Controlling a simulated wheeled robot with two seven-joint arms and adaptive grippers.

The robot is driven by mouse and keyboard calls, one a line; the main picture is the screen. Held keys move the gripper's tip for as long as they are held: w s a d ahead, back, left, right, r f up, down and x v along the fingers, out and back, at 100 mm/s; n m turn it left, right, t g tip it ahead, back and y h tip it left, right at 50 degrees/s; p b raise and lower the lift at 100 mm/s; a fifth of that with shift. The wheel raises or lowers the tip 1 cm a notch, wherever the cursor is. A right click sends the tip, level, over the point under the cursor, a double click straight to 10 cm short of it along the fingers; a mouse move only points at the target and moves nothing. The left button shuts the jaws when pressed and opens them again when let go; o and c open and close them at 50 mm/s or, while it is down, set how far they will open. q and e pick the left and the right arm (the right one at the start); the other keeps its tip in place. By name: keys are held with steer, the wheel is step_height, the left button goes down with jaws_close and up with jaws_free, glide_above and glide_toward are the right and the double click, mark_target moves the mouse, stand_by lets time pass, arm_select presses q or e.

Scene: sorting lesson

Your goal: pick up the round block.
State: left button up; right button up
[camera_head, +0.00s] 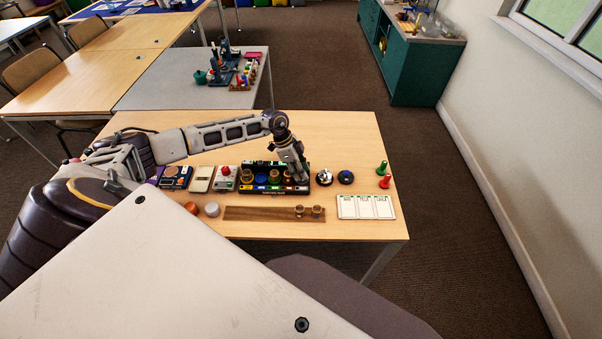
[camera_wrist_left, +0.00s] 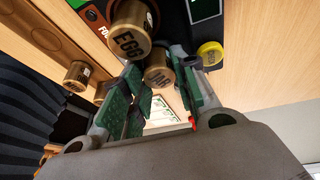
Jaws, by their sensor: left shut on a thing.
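My left gripper (camera_head: 294,170) reaches down over the right part of the black tray (camera_head: 242,192) in the head view. In the left wrist view its green-padded fingers (camera_wrist_left: 163,88) are closed about a brown round block (camera_wrist_left: 158,76) with dark lettering that I cannot read surely. In the head view this block is mostly hidden by the gripper. Another brown round block (camera_wrist_left: 129,30), lettered "EGG", stands close beside it. I cannot tell whether the held block is clear of the tray. My right gripper is not in view.
A brown wooden strip (camera_head: 262,214) with two small round blocks (camera_head: 308,210) lies in front of the tray. White cards (camera_head: 366,207), red and green pegs (camera_head: 383,175) and a dark round thing (camera_head: 345,177) are to the right. Small boxes (camera_head: 200,178) stand left.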

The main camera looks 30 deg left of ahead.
arm_select(q)
steer(key=shift+r, duration=0.15)
step_height(320, 180, up, 18)
steer(key=shift+b, duration=0.45)
steer(key=shift+a, duration=0.1)
stand_by(0.6)
